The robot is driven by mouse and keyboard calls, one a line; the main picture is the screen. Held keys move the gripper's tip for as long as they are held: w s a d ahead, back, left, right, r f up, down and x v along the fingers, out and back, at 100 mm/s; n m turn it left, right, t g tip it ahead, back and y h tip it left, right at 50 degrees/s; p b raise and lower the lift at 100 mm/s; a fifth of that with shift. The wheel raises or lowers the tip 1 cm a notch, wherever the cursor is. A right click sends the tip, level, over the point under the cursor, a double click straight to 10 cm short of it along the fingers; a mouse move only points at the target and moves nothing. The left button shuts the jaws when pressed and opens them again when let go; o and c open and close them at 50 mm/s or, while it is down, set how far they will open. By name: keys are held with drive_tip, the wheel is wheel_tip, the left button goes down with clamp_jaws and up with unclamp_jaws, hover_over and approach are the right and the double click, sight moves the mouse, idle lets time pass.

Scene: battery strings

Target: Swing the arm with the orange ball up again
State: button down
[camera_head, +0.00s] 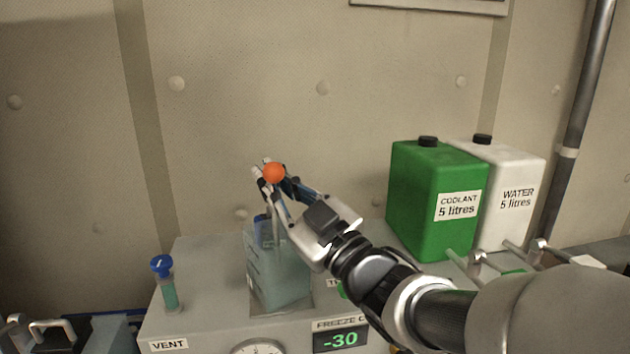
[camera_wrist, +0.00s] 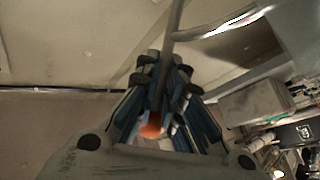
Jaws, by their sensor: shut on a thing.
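The orange ball (camera_head: 274,172) is at my fingertips in the head view, raised above the clear tank (camera_head: 275,290). A thin grey arm (camera_head: 276,222) seems to run down from it toward the tank's top; its lower joint is unclear. My gripper (camera_head: 270,178) comes in from the right and is shut on the arm with the orange ball. In the wrist view, the orange ball (camera_wrist: 151,131) shows low between my dark fingers (camera_wrist: 160,90), and a grey rod (camera_wrist: 174,35) runs upward past the fingertips. The fingers partly hide where they grip.
A green coolant can (camera_head: 425,215) and a white water can (camera_head: 525,195) stand to the right. A blue-capped vial (camera_head: 166,285) stands at left on the grey cabinet (camera_head: 200,270). A display (camera_head: 340,339) reads -30. The wall above is clear.

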idle(0.5)
drive_tip(key=r+p, duration=0.1)
drive_tip(key=p, duration=0.1)
drive_tip(key=w+r+p, duration=0.1)
drive_tip(key=shift+a+m+h+p, duration=0.15)
drive_tip(key=shift+m+h+p, duration=0.2)
drive_tip(key=shift+m+h, duration=0.05)
drive_tip(key=w+r+p, duration=0.1)
drive_tip(key=p, duration=0.2)
drive_tip(key=w+r+m+g+h+p, duration=0.1)
drive_tip(key=p, duration=0.3)
drive_tip(key=w+a+r+m+g+h+p, duration=0.1)
drive_tip(key=w+p, duration=0.1)
drive_tip(key=p, duration=0.1)
drive_tip(key=shift+w, duration=0.1)
drive_tip(key=w+a+m+g+h+p, duration=0.1)
drive_tip(key=w+g+h+p, duration=0.1)
drive_tip(key=w+p, duration=0.4)
drive_tip(key=w+a+m+g+h+p, duration=0.2)
drive_tip(key=w+g+p, duration=0.2)
drive_tip(key=p, duration=1.2)
drive_tip(key=shift+w+a+m+h+p, duration=0.15)
drive_tip(key=shift+w+m+h+p, duration=0.2)
drive_tip(key=shift+w, duration=1.05)
drive_tip(key=shift+r, duration=0.1)
